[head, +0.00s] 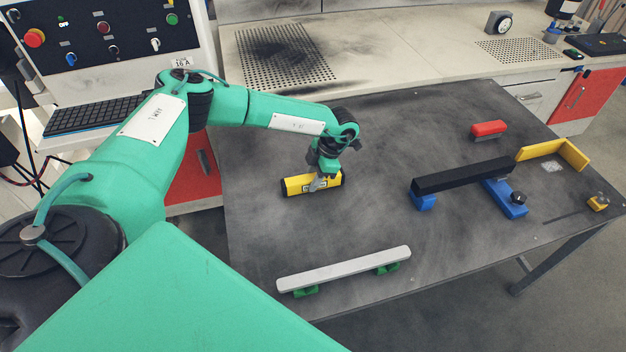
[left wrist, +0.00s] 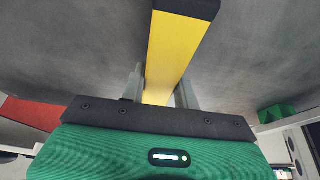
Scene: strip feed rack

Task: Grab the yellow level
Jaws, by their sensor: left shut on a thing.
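The yellow level (head: 329,181) has black ends and lies near the back left part of the dark table. My left gripper (head: 318,185) is over its middle, with its fingers shut on it. In the left wrist view the level (left wrist: 178,50) runs between the two fingers of my left gripper (left wrist: 160,88), one on each side. I cannot tell whether the level touches the table. My right gripper is not in view.
A grey bar (head: 345,269) on green supports lies at the table's front. A black bar (head: 460,175) rests on blue supports at the right. A red-topped brush (head: 489,128) and a yellow corner stop (head: 540,151) lie behind. The dark table (head: 370,220) is clear between them.

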